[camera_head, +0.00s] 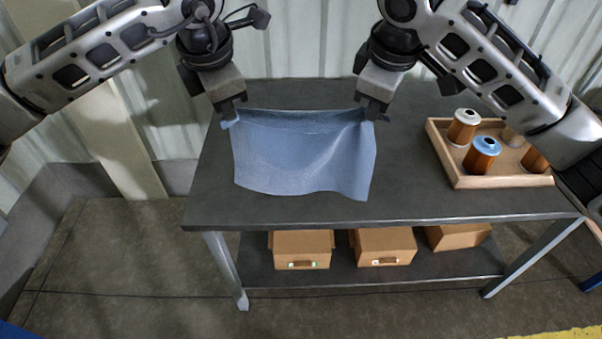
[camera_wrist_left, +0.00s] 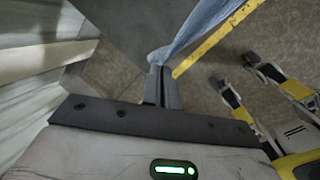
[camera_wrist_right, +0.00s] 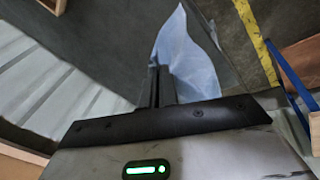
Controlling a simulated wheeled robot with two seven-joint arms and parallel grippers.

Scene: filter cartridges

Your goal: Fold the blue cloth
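The blue cloth (camera_head: 303,160) hangs spread between my two grippers over the dark table (camera_head: 420,200), its top edge sagging between them and its lower part toward the table's front. My left gripper (camera_head: 229,115) is shut on its far left corner; the cloth (camera_wrist_left: 188,35) runs from the fingertips in the left wrist view. My right gripper (camera_head: 374,110) is shut on its far right corner; the cloth (camera_wrist_right: 185,60) also shows beyond the fingers in the right wrist view. Whether the lower edge touches the tabletop is hard to tell.
A wooden tray (camera_head: 462,181) with several filter cartridges, including a blue-topped one (camera_head: 482,154), stands on the table's right side. Cardboard boxes (camera_head: 302,248) sit on the lower shelf. A corrugated wall (camera_head: 300,40) stands behind the table. The tabletop's left front is clear.

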